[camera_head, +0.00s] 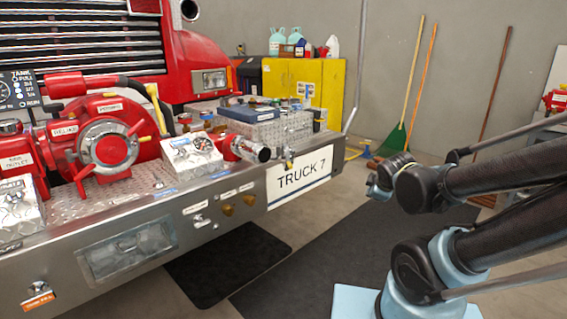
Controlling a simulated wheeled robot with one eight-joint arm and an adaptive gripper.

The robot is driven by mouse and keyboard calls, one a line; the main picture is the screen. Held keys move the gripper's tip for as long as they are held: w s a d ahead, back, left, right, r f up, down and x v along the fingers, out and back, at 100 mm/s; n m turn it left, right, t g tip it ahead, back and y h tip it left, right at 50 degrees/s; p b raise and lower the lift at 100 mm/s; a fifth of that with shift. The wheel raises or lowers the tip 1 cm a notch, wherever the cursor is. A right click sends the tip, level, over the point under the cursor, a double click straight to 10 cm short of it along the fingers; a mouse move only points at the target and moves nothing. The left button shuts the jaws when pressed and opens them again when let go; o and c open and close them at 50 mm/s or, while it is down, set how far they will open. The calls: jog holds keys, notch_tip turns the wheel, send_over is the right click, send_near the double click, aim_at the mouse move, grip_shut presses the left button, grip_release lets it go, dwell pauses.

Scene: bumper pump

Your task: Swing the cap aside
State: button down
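A red pump (103,105) with a round face inside a silver ring sits on the truck bumper at the left. I cannot tell for sure whether this cover is the cap. The dark end of my arm, with my gripper (380,187), is right of the bumper and well apart from the pump. Its fingers are too small and dark to read.
The steel bumper (170,215) carries a gauge box (192,154) and a TRUCK 7 plate (299,178). Dark mats (310,245) cover the floor in front. A yellow cabinet (325,84), brooms (421,90) and a grey wall stand behind. Open air lies between gripper and bumper.

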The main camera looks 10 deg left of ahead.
aim_at(284, 158)
jog(key=s+d+m+g+h, duration=0.1)
jog(key=s+d+m+g, duration=0.55)
jog(key=s+m, duration=0.3)
jog(key=w+a+r+n+g+y, duration=0.1)
jog(key=w+a+r+n, duration=0.35)
jog(key=a, duration=0.45)
jog(key=w+a+r+n+g+y, duration=0.1)
jog(key=w+a+r+n, duration=0.4)
jog(key=a, duration=0.5)
jog(key=w+a+r+n+g+y, duration=0.1)
jog(key=w+a+r+n, duration=0.2)
jog(key=a+r, duration=0.45)
jog(key=a+f+n+g, duration=0.15)
jog(key=a+n, duration=0.35)
jog(key=a, duration=0.8)
jog(key=x, duration=0.9)
jog(key=shift+w+d+r, duration=0.1)
jog(key=shift+w+d, duration=0.15)
jog(key=shift+d, duration=0.35)
jog(key=shift+w+d, duration=0.25)
jog(key=shift+d, duration=0.4)
jog(key=shift+w+d+r, duration=0.1)
jog(key=shift+w+d, duration=0.15)
jog(key=shift+d, duration=0.35)
